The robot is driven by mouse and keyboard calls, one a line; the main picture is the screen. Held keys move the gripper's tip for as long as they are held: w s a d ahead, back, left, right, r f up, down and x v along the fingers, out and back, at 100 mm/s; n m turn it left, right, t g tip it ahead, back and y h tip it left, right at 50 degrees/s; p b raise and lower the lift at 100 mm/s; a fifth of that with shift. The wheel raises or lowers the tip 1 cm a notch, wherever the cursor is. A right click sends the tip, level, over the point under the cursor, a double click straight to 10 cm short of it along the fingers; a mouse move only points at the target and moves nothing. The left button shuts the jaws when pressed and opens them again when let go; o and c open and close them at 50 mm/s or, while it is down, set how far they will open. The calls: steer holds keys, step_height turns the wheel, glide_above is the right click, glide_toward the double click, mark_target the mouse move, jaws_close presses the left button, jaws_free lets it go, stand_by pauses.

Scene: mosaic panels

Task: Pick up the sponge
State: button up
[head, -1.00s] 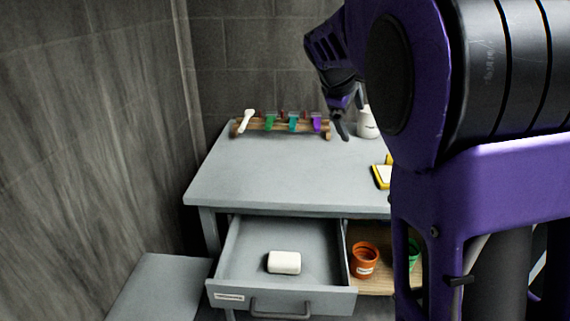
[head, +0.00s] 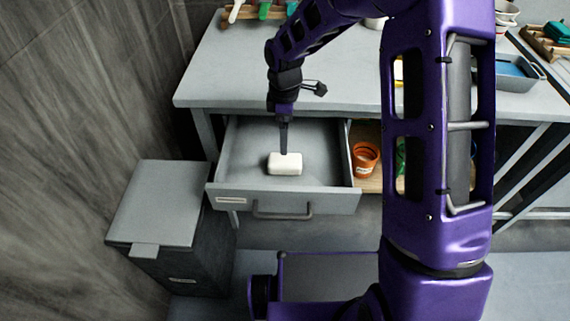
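A white rounded block (head: 285,164), which looks like the sponge, lies in the open drawer (head: 330,180) near its front. My gripper (head: 284,147) points straight down into the drawer, with its fingertips at the block's back edge or just above it. The fingers show edge-on as one dark strip. I cannot tell whether they are apart, or whether they touch the block.
The drawer hangs under a grey table (head: 235,70). An orange pot (head: 365,158) stands on the shelf right of the drawer. A lidded grey bin (head: 155,205) stands left below. A blue-grey tray (head: 520,80) and a rack (head: 262,14) are on the table.

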mark_target(287, 159)
step_height(287, 159, down, 6)
steer(key=shift+f+b, duration=0.1)
steer(key=shift+b, duration=0.3)
steer(key=f, duration=0.3)
steer(key=f+b, duration=0.1)
steer(key=f, duration=0.1)
steer(key=shift+w+d+f, duration=0.15)
steer(key=shift+d+f, duration=0.1)
steer(key=shift+d, duration=0.15)
steer(key=c, duration=1.2)
step_height(287, 159, up, 10)
steer(key=shift+r+p, duration=0.1)
steer(key=shift+p, duration=0.8)
steer(key=shift+c, duration=0.2)
